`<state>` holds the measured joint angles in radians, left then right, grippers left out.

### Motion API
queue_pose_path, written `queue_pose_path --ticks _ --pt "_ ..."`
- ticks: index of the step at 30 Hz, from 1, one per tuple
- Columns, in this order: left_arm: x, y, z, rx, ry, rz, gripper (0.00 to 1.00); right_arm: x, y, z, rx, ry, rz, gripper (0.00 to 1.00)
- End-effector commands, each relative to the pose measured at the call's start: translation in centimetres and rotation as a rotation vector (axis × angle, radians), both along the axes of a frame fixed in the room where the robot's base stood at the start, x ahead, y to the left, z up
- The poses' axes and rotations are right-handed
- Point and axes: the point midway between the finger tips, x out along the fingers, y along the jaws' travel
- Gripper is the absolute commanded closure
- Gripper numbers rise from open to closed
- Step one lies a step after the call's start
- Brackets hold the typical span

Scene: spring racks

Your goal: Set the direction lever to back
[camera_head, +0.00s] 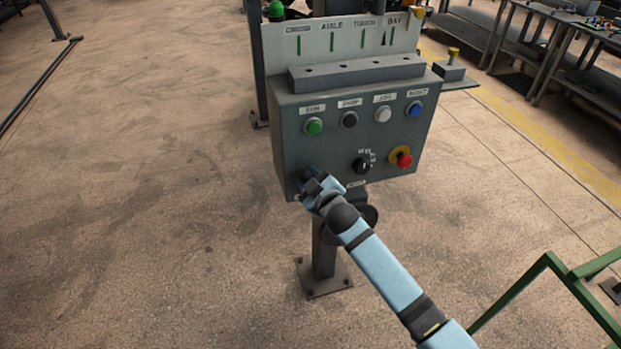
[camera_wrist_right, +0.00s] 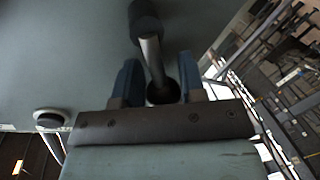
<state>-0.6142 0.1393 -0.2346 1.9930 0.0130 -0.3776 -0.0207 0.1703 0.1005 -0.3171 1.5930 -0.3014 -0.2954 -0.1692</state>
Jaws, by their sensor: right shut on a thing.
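The grey control box (camera_head: 340,130) stands on a post, and my right gripper (camera_head: 318,184) is at the lower left of its front face. In the right wrist view, the direction lever (camera_wrist_right: 153,55) is a metal rod with a dark knob at the top of the picture and a round dark part below. The two blue fingers of my right gripper (camera_wrist_right: 160,78) stand on either side of the rod, shut on it. In the head view the gripper hides most of the lever, and its label cannot be read. My left gripper is not in view.
The box carries a green button (camera_head: 314,126), a dark button (camera_head: 349,119), a white button (camera_head: 384,115), a blue button (camera_head: 414,109), a black rotary knob (camera_head: 362,165) and a red stop button (camera_head: 401,156). A green rail (camera_head: 545,262) is at lower right. Floor left is clear.

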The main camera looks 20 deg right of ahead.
Motion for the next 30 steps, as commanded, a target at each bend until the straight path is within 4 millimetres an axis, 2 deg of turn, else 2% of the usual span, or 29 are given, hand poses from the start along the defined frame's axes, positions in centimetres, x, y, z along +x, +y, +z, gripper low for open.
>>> queue_pose_path --ticks 5,6,9,20,23,30 --pt "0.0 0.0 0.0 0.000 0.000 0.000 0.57 0.0 0.0 -0.1 -0.002 0.001 0.000 1.00" --pt "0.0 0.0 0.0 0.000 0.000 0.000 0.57 0.0 0.0 -0.1 -0.002 0.001 0.000 0.60" --pt "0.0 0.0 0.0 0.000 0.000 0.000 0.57 0.0 0.0 -0.1 -0.001 0.001 0.000 0.38" --pt "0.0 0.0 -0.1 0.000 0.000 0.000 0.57 -0.5 -0.1 -0.1 0.000 0.001 0.000 0.38" --pt "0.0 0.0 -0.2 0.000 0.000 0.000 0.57 -1.7 -0.3 -0.1 0.000 0.001 0.000 0.38" --pt "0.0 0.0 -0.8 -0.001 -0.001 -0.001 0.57 -7.0 -1.3 0.5 0.000 0.003 0.000 0.38"
